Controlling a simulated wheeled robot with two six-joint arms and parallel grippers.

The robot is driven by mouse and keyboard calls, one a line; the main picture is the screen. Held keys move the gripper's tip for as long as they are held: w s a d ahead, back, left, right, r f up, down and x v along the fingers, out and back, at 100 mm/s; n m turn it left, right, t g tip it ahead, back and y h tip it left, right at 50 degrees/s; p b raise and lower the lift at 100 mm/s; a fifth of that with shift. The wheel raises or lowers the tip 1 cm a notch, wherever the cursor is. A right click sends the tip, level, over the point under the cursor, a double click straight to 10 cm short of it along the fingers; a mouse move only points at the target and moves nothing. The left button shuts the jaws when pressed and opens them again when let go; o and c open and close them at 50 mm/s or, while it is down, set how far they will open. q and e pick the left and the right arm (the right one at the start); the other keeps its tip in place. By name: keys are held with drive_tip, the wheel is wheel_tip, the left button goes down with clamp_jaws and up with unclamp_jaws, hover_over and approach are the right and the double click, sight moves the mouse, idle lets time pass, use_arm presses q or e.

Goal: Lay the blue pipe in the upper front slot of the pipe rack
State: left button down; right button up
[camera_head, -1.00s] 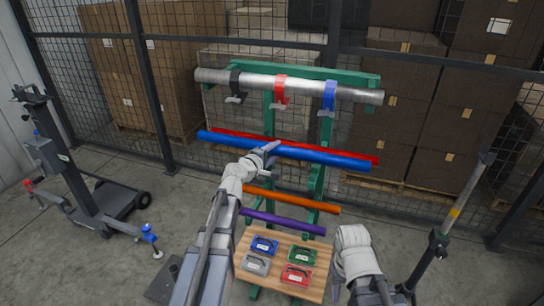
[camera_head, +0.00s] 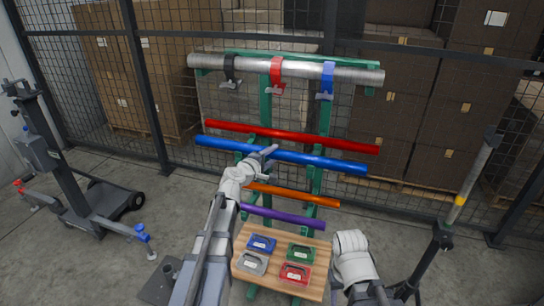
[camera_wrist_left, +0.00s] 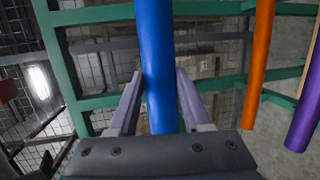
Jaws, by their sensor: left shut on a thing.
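The blue pipe (camera_head: 325,162) runs across the front of the green pipe rack (camera_head: 266,107) in the head view, tilted slightly down to the right in the picture. My left gripper (camera_head: 268,152) is shut on it near its middle. In the left wrist view the blue pipe (camera_wrist_left: 156,50) passes between the two fingers, with green rack bars behind it. A red pipe (camera_head: 290,135) lies behind and above it in the head view, with a visible gap between them. I cannot tell whether the blue pipe touches the rack. My right gripper is not in view.
A strapped grey pipe (camera_head: 300,71) tops the rack. An orange pipe (camera_head: 295,195) and a purple pipe (camera_head: 285,216) lie lower. A wooden board (camera_head: 277,270) with several coloured cases is in front. A stand (camera_head: 60,155) is left, a pole stand (camera_head: 460,205) right, mesh fence behind.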

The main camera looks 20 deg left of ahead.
use_arm(q)
drive_tip(key=shift+c, duration=1.3)
unclamp_jaws()
drive_tip(key=shift+s, duration=0.1)
